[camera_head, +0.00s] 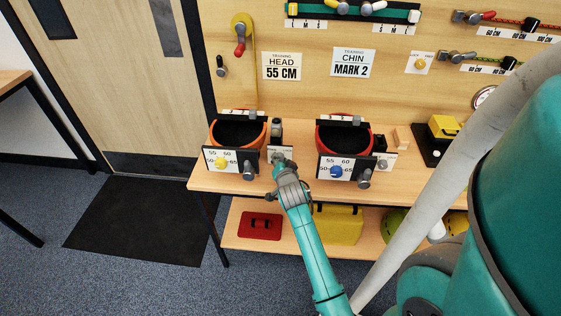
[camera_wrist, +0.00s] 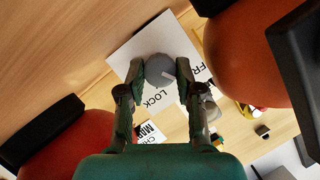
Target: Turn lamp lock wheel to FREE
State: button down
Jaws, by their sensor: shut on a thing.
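The lamp lock wheel (camera_wrist: 159,69) is a round grey knob on a white plate (camera_wrist: 128,57) marked LOCK and a partly hidden word starting FR. A pale pointer line on the wheel points to the lower right in the wrist view, between the two words. My gripper (camera_wrist: 161,68) is shut on the wheel, one finger on each side. In the head view my gripper (camera_head: 282,162) reaches the white plate (camera_head: 286,149) between the two helmets and hides the wheel.
An orange helmet (camera_head: 262,136) stands close on the left and a red helmet (camera_head: 319,138) on the right, each behind a dial panel. In the wrist view orange shells (camera_wrist: 245,55) and dark brackets (camera_wrist: 298,62) crowd both sides. The bench's left front (camera_head: 203,181) is bare.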

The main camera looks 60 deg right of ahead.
jog(key=shift+w+n+g, duration=0.1)
jog(key=shift+n+g, duration=0.8)
jog(key=shift+n, duration=0.3)
jog(key=c, duration=0.8)
grip_release()
jog(key=shift+a+r, duration=0.1)
jog(key=shift+a, duration=0.05)
jog(key=v, duration=1.1)
jog(key=shift+s+a, duration=0.25)
jog(key=shift+a, duration=0.15)
